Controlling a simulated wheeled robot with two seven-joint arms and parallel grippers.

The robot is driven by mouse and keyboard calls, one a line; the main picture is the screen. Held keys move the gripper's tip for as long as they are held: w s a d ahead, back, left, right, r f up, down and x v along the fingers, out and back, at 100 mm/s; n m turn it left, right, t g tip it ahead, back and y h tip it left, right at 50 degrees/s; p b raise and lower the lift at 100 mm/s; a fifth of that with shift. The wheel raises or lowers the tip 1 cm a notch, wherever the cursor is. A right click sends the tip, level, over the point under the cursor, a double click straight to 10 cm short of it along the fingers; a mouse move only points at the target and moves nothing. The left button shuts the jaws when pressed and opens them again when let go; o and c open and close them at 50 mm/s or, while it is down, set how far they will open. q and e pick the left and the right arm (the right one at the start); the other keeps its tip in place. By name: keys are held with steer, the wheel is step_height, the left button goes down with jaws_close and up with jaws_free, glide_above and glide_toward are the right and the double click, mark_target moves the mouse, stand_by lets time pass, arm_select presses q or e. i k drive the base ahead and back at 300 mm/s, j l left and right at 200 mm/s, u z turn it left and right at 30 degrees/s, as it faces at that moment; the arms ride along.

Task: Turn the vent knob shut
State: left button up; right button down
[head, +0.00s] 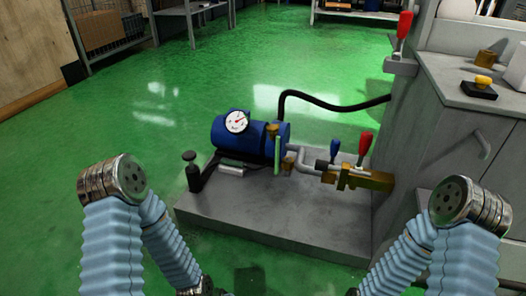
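A blue cylindrical pump (240,140) with a round white dial gauge (237,121) sits on a grey slab on the floor. A black round knob (189,156) on a short dark post stands at the slab's left end. A yellow knob (483,82) sits on a black box on the cabinet top. I cannot tell which of these is the vent knob. Both my arms show in the lower corners; neither gripper is in view.
The grey slab (270,220) has bare room at its front. A grey cabinet (445,130) stands to the right, with a red-handled lever (403,30) at its upper corner. A black hose (320,101) arches from pump to cabinet. Green floor (90,130) is clear at left.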

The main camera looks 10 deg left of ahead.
mark_target(272, 129)
steer(key=i+j, duration=0.15)
steer(key=j, duration=0.15)
steer(key=i+j, duration=0.1)
steer(key=j, duration=0.2)
steer(key=i+j+z, duration=0.1)
steer(key=j+z, duration=0.3)
steer(key=i+j+z, duration=0.1)
steer(key=j+z, duration=0.7)
steer(key=l, duration=0.05)
